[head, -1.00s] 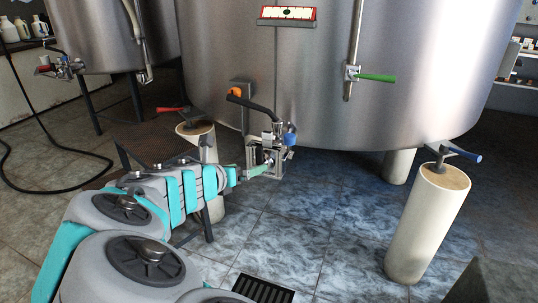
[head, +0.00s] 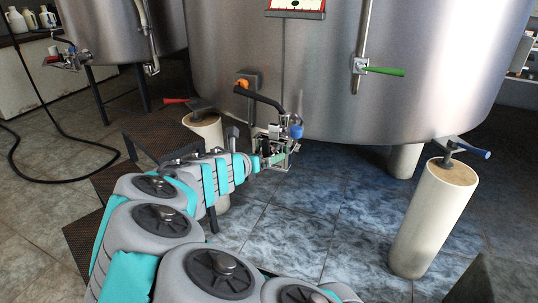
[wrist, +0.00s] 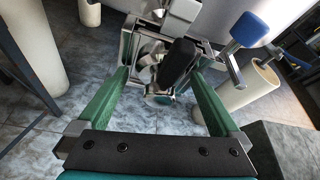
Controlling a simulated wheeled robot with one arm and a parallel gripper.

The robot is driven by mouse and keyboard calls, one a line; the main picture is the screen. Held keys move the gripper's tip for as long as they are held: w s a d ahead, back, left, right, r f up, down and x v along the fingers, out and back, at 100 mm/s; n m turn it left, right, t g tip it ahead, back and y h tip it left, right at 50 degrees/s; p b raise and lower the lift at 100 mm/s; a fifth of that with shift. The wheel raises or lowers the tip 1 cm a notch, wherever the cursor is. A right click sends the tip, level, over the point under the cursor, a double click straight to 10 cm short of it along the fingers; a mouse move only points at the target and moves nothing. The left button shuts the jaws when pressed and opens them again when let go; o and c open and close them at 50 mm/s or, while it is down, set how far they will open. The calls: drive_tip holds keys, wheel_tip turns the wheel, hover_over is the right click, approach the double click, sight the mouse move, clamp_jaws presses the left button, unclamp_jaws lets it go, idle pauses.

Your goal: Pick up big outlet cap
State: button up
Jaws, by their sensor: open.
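The tank outlet (head: 283,140) hangs low on the front of the large steel tank, with metal fittings and a blue-handled part. In the wrist view, a round metal piece with a teal rim (wrist: 160,98), which looks like the big outlet cap, is between my gripper's (wrist: 165,78) two green fingers. A dark handle partly covers this area. My gripper is open, with the fingers on either side of the outlet fittings; I cannot tell whether they touch anything. In the head view my gripper (head: 272,160) is at the outlet's lower front, and the cap is too small to make out.
The large tank (head: 330,80) fills the back. A pale leg with a blue handle (head: 432,215) stands to the right, another with a red handle (head: 205,130) to the left. Dark steps (head: 165,135) stand left of my arm. Tiled floor (head: 310,220) below the outlet is clear.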

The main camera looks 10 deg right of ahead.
drive_tip(key=shift+c, duration=0.2)
drive_tip(key=c, duration=1.5)
clamp_jaws()
drive_tip(key=shift+r, duration=0.15)
